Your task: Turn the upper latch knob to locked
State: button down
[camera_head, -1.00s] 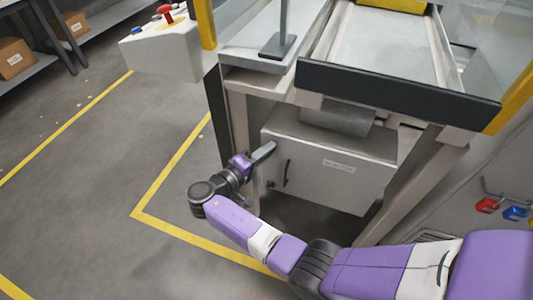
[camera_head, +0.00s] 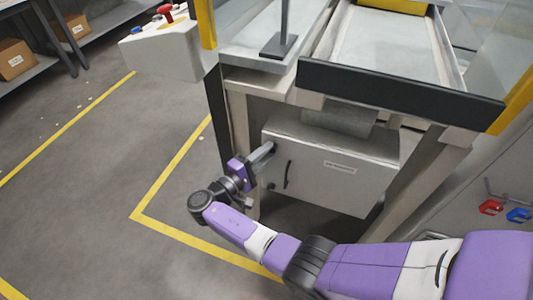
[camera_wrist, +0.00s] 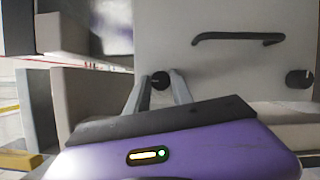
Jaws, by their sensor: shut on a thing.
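A grey cabinet (camera_head: 340,185) hangs under the machine bench. Its front has a dark bar handle (camera_head: 288,174) and two dark latch knobs on that same side. The upper latch knob (camera_wrist: 160,80) sits between my fingertips in the wrist view; my gripper (camera_head: 270,149) hides it in the head view. My gripper is shut on this knob, one finger on each side. The pointer of the upper knob is too small to read. The lower latch knob (camera_head: 271,186) is free of the gripper; it also shows at the right of the wrist view (camera_wrist: 300,78).
Bench legs stand on both sides of the cabinet, the left leg (camera_head: 240,135) close behind my wrist. A control box with a red button (camera_head: 166,12) stands at upper left. Red and blue padlocks (camera_head: 491,207) hang at right.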

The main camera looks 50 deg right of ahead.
jog(key=shift+f, duration=0.1)
jog(key=c, duration=1.1)
grip_release()
jog(key=shift+a, duration=0.15)
jog(key=a+b, duration=0.1)
jog(key=a, duration=0.6)
jog(key=shift+w+a+f, duration=0.1)
jog(key=shift+w+a, duration=0.05)
jog(key=shift+a, duration=0.15)
